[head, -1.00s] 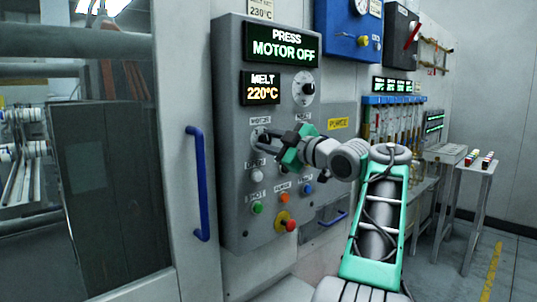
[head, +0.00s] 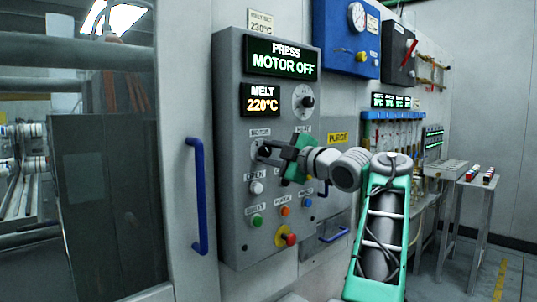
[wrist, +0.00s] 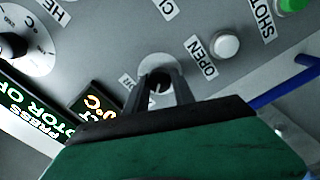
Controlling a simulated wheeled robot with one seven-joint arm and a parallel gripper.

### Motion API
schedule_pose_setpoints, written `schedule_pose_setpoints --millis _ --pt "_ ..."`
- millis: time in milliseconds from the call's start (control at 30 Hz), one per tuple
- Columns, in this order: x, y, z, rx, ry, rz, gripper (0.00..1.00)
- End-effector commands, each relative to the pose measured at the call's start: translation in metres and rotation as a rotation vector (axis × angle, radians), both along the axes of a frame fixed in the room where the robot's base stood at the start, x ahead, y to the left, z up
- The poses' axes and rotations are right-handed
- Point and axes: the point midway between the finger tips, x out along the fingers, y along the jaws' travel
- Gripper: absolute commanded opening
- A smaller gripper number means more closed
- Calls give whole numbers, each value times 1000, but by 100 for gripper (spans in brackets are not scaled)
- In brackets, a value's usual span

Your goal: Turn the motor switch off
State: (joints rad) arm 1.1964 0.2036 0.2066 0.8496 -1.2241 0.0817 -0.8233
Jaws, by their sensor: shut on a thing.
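The motor switch (head: 265,145) is a small round fitting under the MOTOR label on the grey control panel (head: 232,200). My gripper (head: 264,153) is at it, with its dark fingers pointing at the panel. In the wrist view the two fingers (wrist: 161,88) are shut on the lever of the switch, in front of its pale round base (wrist: 156,64). The fingers hide most of the lever, so its angle is hard to tell.
Below the switch are a white OPEN button (head: 256,187), a green button (head: 257,220), an orange button (head: 285,211), a blue button (head: 307,202) and a red knob (head: 290,239). A black dial (head: 307,102) is above. A blue door handle (head: 198,195) stands left.

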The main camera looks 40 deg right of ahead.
Motion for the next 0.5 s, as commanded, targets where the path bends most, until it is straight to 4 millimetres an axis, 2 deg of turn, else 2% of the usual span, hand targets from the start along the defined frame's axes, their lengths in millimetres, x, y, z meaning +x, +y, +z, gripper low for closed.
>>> schedule_pose_setpoints --millis 67,100,333,500 --pt "0 0 0 -1 0 0 0" --pt "0 0 0 -1 0 0 34" --pt "0 0 0 0 0 0 52" --pt "0 0 0 1 0 0 52"
